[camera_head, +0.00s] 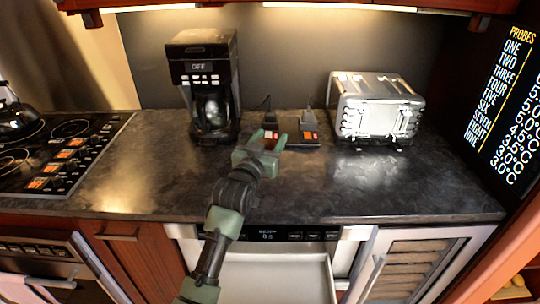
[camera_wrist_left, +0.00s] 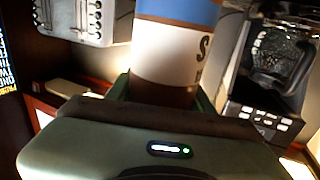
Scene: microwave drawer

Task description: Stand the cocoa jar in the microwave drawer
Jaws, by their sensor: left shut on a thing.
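The cocoa jar (camera_wrist_left: 175,65) shows large in the left wrist view, with a blue band, a white label with part of a dark letter, and a brown part. My left gripper (camera_head: 268,146) is shut on it, with green fingers at its sides. My right gripper is not in view.
The dark counter (camera_head: 400,195) has free room along its front. A coffee maker (camera_head: 205,75) and a silver toaster (camera_head: 378,105) stand at the back. Small dark devices with orange patches (camera_head: 308,137) lie between them. A cooktop (camera_head: 60,150) is at the left.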

